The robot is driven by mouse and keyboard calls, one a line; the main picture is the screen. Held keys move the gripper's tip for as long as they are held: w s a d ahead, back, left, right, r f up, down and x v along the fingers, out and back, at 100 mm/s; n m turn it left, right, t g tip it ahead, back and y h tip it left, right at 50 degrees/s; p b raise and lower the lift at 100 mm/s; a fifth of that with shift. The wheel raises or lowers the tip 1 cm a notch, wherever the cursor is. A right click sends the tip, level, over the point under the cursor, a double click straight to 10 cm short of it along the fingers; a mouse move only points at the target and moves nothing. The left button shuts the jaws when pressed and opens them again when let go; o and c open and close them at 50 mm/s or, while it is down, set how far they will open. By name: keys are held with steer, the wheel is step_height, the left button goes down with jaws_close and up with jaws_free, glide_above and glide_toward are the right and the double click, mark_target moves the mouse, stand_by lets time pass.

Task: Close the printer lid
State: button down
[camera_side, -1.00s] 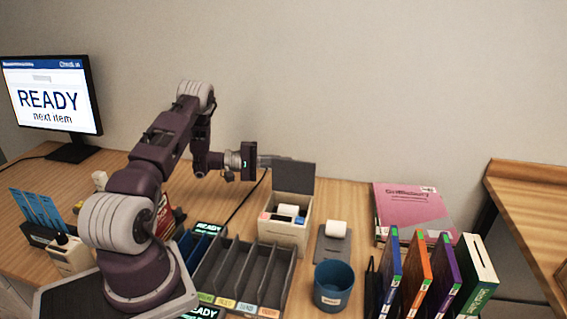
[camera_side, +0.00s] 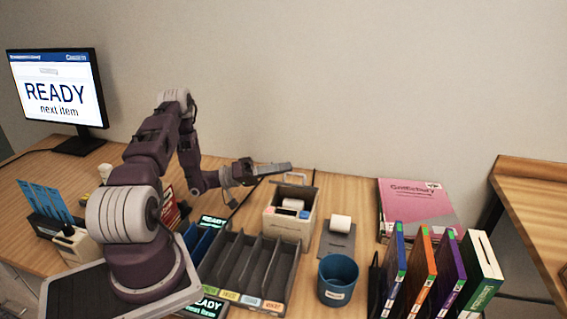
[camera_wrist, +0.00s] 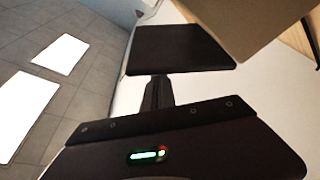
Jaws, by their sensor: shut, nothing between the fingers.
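The printer (camera_side: 287,224) is a pale box on the desk with its top open. A white roll (camera_side: 293,204) shows inside it. My gripper (camera_side: 284,167) is shut and empty, held level above the printer's back left part. In the wrist view my shut fingers (camera_wrist: 158,95) point at a dark flat panel (camera_wrist: 180,48), which looks like the lid, beside a tan box side (camera_wrist: 250,22). Whether they touch is unclear.
A divided sorter tray (camera_side: 246,268) stands in front of the printer. A grey mat with a white roll (camera_side: 340,222) and a blue cup (camera_side: 338,280) are to the right. A monitor (camera_side: 55,90) is at left.

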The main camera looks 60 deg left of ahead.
steer(key=shift+s+d+f, duration=0.9)
steer(key=shift+s+d, duration=0.05)
steer(key=shift+s+d+f+m+h, duration=0.25)
steer(key=shift+f+m+h, duration=0.15)
steer(key=shift+m, duration=0.55)
steer(key=shift+s+d+f+m+h, duration=0.3)
steer(key=shift+f+m, duration=0.2)
steer(key=shift+m, duration=0.45)
steer(key=shift+f, duration=0.15)
